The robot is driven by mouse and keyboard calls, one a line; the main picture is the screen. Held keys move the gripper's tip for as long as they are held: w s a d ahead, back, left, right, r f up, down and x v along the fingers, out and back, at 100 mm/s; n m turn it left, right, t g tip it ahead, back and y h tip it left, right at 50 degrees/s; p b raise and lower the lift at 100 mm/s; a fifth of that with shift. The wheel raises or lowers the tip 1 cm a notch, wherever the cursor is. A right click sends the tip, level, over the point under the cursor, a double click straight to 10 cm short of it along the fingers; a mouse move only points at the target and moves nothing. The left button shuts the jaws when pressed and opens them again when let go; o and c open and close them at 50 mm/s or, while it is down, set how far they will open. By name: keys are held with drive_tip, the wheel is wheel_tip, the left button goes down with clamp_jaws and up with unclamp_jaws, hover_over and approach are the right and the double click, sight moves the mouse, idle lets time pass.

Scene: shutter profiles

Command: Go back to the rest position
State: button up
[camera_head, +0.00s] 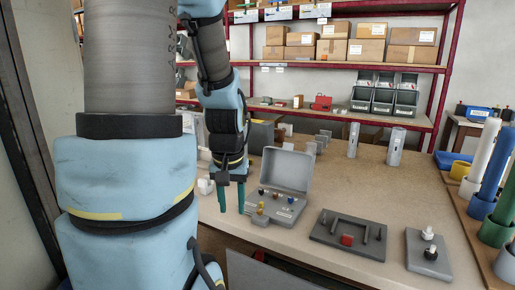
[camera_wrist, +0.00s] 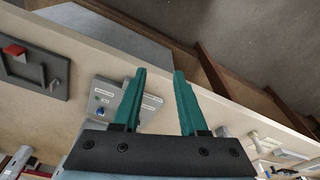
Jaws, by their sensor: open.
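My gripper (camera_head: 231,208) hangs pointing down at the left end of the workbench (camera_head: 330,185), beside a grey case with a raised lid (camera_head: 286,168). Its two green fingers are apart with nothing between them. In the wrist view my gripper (camera_wrist: 158,85) is also open and empty, with the bench's front edge and the dark floor past the fingertips. The grey case (camera_wrist: 103,92) shows partly behind the left finger there.
A dark grey tray with a red block (camera_head: 347,239) and a grey plate with knobs (camera_head: 428,254) lie to the right. Coloured cylinders (camera_head: 487,150) stand at the right end. Two grey profiles (camera_head: 353,140) stand upright farther back. Shelves with boxes (camera_head: 345,48) are behind.

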drive_tip(key=s+f+b, duration=0.3)
drive_tip(key=f+b, duration=0.5)
drive_tip(key=shift+s+a, duration=0.25)
idle(2.0)
